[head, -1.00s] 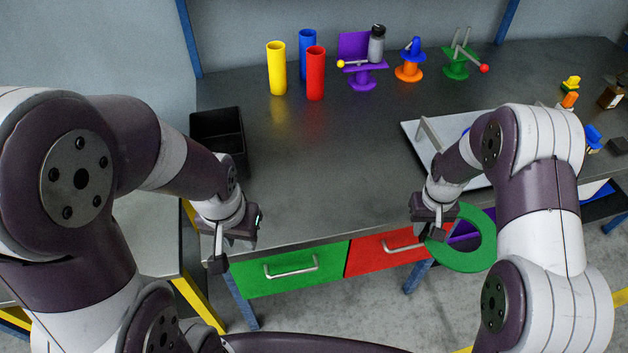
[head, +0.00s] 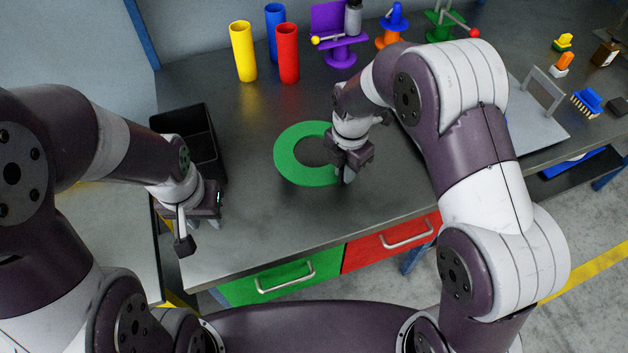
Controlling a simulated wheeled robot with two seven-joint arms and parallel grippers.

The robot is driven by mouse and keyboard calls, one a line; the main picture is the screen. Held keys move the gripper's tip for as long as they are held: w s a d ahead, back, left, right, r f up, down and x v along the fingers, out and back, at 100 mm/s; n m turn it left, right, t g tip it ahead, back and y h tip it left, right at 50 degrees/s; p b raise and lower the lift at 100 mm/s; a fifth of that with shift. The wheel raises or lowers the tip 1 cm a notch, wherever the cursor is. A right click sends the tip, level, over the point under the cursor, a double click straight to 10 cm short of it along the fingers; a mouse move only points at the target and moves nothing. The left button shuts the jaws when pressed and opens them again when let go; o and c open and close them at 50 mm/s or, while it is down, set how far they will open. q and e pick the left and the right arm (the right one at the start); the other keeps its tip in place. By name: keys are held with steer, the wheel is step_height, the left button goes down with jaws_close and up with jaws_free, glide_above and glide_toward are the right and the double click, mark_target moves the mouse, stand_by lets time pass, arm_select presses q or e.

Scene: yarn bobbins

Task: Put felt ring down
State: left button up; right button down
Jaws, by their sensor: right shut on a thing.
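The felt ring is a flat green ring (head: 289,160) in the middle of the head view, over the grey table top. My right gripper (head: 347,175) is at the ring's right side, shut on its rim. The ring looks flat and close to the table; I cannot tell whether it touches the surface. Part of its right edge is hidden behind the gripper. My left gripper (head: 200,228) hangs at the table's front left edge, away from the ring. Its fingertips are small and partly hidden, so its opening is unclear.
A black bin (head: 190,135) stands left of the ring. Yellow (head: 243,52), red (head: 288,54) and blue (head: 275,30) tubes stand behind it. A grey tray (head: 535,125) and brushes (head: 587,102) are at right. The table (head: 270,215) in front of the ring is clear.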

mark_target(321, 181)
steer(key=a+f, duration=0.2)
steer(key=a, duration=0.1)
steer(key=a+f, duration=0.1)
steer(key=a, duration=0.1)
steer(key=shift+s+a, duration=0.15)
steer(key=shift+s, duration=0.25)
steer(key=shift+f+p, duration=0.4)
steer(key=shift+f, duration=1.75)
steer(key=shift+f, duration=0.1)
steer(key=c, duration=1.1)
jaws_free()
step_height(321, 181, up, 12)
steer(key=shift+r+b, duration=0.15)
steer(key=shift+b, duration=0.25)
steer(key=s+d+r+m, duration=0.1)
steer(key=s+d+m, duration=0.6)
steer(key=m, duration=0.6)
steer(key=s+d+r+m+t, duration=0.1)
steer(key=s+d+m, duration=0.5)
steer(key=m, duration=0.7)
steer(key=shift+s+d+r, duration=0.25)
steer(key=shift+s+d, duration=0.1)
steer(key=shift+d, duration=0.6)
